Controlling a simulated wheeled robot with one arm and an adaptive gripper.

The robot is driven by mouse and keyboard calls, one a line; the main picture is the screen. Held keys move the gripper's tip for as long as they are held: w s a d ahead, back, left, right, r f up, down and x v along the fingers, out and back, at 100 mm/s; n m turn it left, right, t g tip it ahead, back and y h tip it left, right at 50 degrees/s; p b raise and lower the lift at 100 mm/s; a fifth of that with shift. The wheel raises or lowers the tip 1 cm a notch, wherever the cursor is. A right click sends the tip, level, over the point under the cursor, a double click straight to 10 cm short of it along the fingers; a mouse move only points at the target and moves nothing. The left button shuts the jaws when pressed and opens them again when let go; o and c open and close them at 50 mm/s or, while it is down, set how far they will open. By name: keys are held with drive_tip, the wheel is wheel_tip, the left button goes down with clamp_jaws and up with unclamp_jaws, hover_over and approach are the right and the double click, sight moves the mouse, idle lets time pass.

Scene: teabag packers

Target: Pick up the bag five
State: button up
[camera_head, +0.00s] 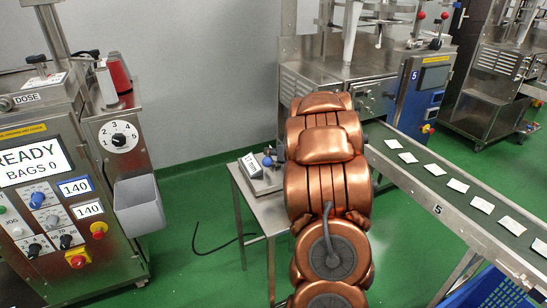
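Several small white bags lie spaced in a row on a green conveyor belt at the right. They include a far bag (393,143), a middle bag (458,186) and a near bag (512,225). The conveyor (462,225) has a "5" on its metal side, and I cannot make out any number on the bags. My copper arm stands in the middle of the view, left of the belt. My gripper is not visible; the arm's own links may hide it.
A machine marked "5" (433,78) stands at the conveyor's far end. A small steel table (252,205) with a device is partly behind my arm. At left, a machine with a "READY BAGS 0" screen (32,161) carries a grey bin (139,206). Green floor shows between them.

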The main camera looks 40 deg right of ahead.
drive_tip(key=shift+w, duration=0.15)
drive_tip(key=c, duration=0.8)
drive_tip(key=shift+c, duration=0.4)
